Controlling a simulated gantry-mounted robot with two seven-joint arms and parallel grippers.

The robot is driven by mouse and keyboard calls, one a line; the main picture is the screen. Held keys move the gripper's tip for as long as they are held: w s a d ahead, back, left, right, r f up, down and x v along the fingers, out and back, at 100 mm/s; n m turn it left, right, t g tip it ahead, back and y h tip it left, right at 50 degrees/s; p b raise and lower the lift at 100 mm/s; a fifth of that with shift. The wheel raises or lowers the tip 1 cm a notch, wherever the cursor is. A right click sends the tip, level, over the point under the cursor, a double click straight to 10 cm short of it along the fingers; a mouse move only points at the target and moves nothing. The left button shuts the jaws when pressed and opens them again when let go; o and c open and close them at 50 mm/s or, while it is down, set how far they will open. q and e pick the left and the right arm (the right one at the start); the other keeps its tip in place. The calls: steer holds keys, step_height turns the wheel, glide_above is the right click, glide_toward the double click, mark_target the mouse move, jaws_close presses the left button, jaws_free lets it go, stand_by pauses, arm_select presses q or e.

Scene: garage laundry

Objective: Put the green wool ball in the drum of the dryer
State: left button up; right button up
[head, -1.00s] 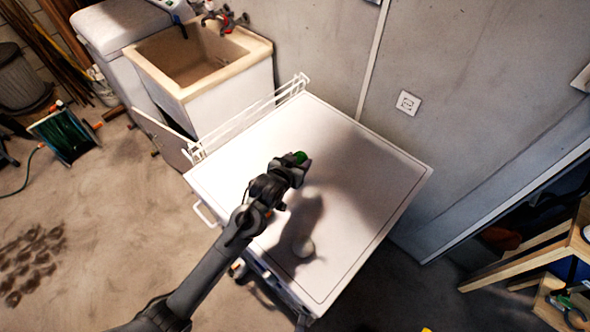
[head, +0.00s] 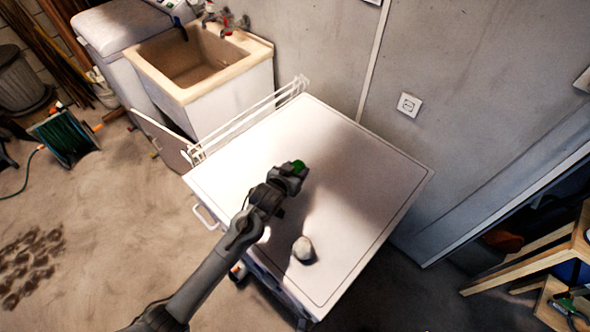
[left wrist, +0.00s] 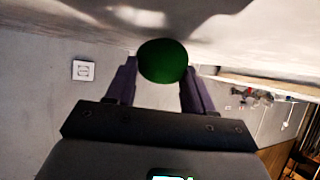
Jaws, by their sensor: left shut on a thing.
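The green wool ball (head: 299,166) is held in my left gripper (head: 294,170), above the white top (head: 345,150) of a boxy appliance that may be the dryer. In the left wrist view the ball (left wrist: 163,61) sits between the two fingertips (left wrist: 160,75). The drum and its opening are not visible from above. A handle-like white bar (head: 206,216) juts from the appliance's left side. My right gripper is not in view.
A pale ball (head: 303,249) rests on the white top, right of my left forearm. A white wire rack (head: 245,122) runs along the top's upper-left edge. A sink (head: 195,62) stands beyond it. A wooden shelf (head: 540,255) is at right.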

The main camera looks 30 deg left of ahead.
arm_select(q)
steer(key=o, duration=1)
steer(key=shift+f, duration=0.1)
steer(key=shift+s+r, duration=0.1)
steer(key=shift+r, duration=0.15)
steer(key=shift+s+r, duration=0.15)
steer(key=shift+s, duration=0.15)
steer(key=p+v, duration=0.2)
steer(key=v, duration=0.7)
steer(key=shift+s+r, duration=0.1)
steer(key=shift+s, duration=0.2)
steer(key=shift+v, duration=0.75)
steer(key=shift+c, duration=1.2)
